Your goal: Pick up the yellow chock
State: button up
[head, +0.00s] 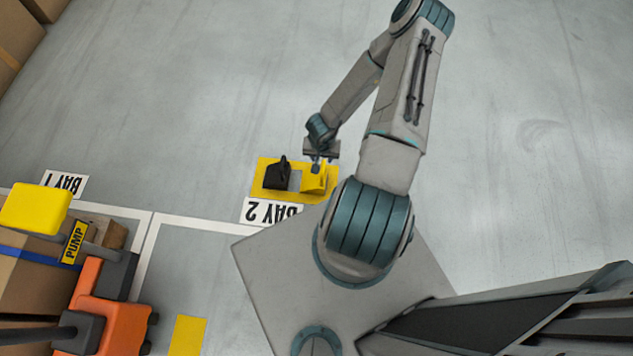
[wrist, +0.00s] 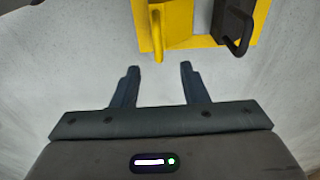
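The yellow chock (head: 314,180) sits on a yellow mat (head: 263,166) on the floor, to the right of a black chock (head: 276,175) in the head view. In the wrist view the yellow chock (wrist: 176,20) is at the top, with its handle loop pointing down toward my gripper. My gripper (wrist: 158,72) is open, with nothing between its fingers. The handle's end lies just beyond the fingertips in that view; I cannot tell the height gap. In the head view my gripper (head: 318,165) is over the yellow chock and partly hides it.
The black chock also shows in the wrist view (wrist: 232,22), close beside the yellow one. A BAY 2 label (head: 270,211) lies below the mat. An orange pump carrier (head: 103,310) with boxes stands at lower left. The floor at upper right is clear.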

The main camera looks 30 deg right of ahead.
aim_at(323, 167)
jog(key=f+b, duration=0.1)
jog(key=f, duration=0.2)
jog(key=f+b, duration=0.1)
jog(key=f, duration=0.1)
jog(key=f+b, duration=0.1)
jog(key=f, duration=0.2)
jog(key=shift+w+d+f, duration=0.3)
jog(key=shift+w+d+f+b, duration=0.2)
jog(key=shift+f+b, duration=0.25)
jog(key=shift+f, duration=0.45)
jog(key=shift+w+d+f+b, duration=0.2)
jog(key=shift+f+b, duration=0.3)
jog(key=shift+f, duration=0.35)
jog(key=shift+w+d+f+b, duration=0.2)
jog(key=shift+f+b, duration=0.25)
jog(key=shift+f, duration=0.45)
grip_shut()
jog(key=shift+a, duration=0.1)
